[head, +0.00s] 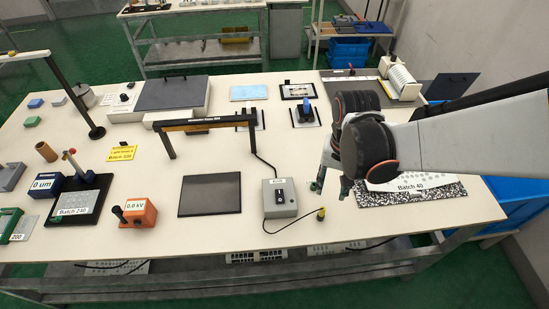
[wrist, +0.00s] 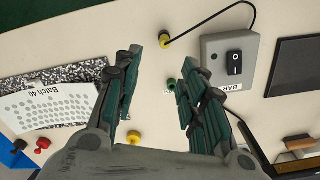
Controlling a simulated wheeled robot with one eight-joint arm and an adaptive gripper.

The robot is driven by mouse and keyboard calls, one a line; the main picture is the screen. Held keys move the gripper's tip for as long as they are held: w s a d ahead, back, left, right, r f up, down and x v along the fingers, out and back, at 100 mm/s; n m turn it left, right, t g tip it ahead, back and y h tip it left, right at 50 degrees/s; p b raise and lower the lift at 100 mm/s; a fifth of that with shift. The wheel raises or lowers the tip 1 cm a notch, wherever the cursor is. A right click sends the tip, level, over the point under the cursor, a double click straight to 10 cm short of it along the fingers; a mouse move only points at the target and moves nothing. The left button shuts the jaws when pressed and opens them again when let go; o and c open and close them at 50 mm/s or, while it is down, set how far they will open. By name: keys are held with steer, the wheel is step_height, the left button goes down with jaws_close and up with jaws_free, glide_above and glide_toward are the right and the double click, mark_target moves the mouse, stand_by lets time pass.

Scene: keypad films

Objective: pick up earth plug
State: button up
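The earth plug, a small yellow piece with a dark cable at its end, stands near the table's front edge in the head view (head: 321,214). It also shows in the wrist view (wrist: 164,40), just beyond the fingertips and roughly between them in the picture. My gripper (head: 333,186) is above the table, behind the plug and to the right of the grey switch box (head: 279,198). In the wrist view its two fingers (wrist: 162,60) are spread apart with nothing held. I cannot tell its exact height above the plug.
A green socket (wrist: 171,85) lies between my fingers in the wrist view, and a yellow socket (wrist: 134,137) is nearer the palm. The Batch 40 sheet (head: 411,183) lies on a speckled board to the right. The plug's cable loops left along the front edge.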

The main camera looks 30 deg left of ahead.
mark_target(323, 208)
steer(key=f+b, duration=0.1)
steer(key=f, duration=0.3)
steer(key=f+b, duration=0.2)
steer(key=f, duration=0.2)
steer(key=f+b, duration=0.1)
steer(key=f, duration=0.3)
steer(key=shift+s+a+f+b, duration=0.3)
steer(key=shift+s+f+b, duration=0.05)
steer(key=shift+c, duration=0.6)
jaws_close()
